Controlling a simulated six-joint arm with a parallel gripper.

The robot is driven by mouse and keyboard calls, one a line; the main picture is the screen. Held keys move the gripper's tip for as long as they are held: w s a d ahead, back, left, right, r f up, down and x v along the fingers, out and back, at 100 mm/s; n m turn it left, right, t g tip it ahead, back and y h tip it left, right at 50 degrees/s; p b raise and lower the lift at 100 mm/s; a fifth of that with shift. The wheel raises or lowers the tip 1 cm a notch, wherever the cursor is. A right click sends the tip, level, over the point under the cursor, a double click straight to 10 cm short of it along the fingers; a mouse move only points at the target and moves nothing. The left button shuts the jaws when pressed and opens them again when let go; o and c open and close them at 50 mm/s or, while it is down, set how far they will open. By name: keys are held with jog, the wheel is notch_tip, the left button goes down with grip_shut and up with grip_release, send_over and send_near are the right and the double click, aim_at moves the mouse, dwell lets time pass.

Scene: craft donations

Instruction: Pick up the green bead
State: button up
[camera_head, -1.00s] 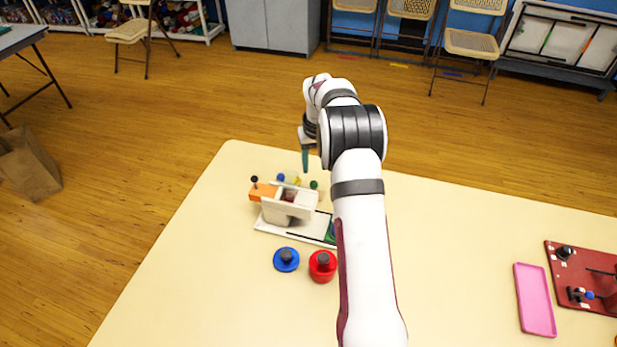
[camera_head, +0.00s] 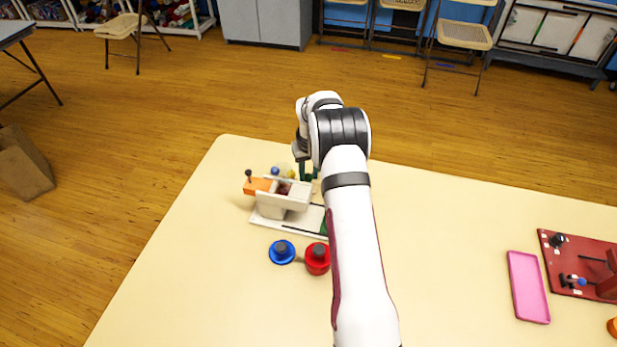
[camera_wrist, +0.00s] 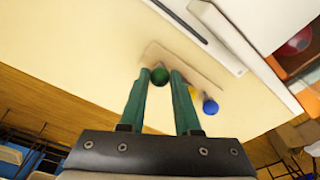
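The green bead (camera_wrist: 160,76) is a dark green ball in the wrist view, beside the yellow bead (camera_wrist: 192,91) and blue bead (camera_wrist: 210,106) along a beige strip (camera_wrist: 185,62). My gripper (camera_wrist: 160,72) is open, with its two teal fingers on either side of the green bead. A narrow gap shows beside the bead, and I cannot tell whether either finger touches it. In the head view my gripper (camera_head: 308,172) is down at the row behind the white box, and the green bead is mostly hidden by the fingers.
A white box (camera_head: 285,197) with an orange part (camera_head: 257,185) stands just in front of the beads. Nearer are a blue knobbed disc (camera_head: 282,254) and a red one (camera_head: 317,262). A pink tray (camera_head: 528,287) and red board (camera_head: 590,250) lie right. The table middle-right is clear.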

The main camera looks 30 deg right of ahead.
aim_at(309, 175)
grip_shut()
jog(key=shift+r, duration=0.15)
jog(key=shift+r, duration=3.65)
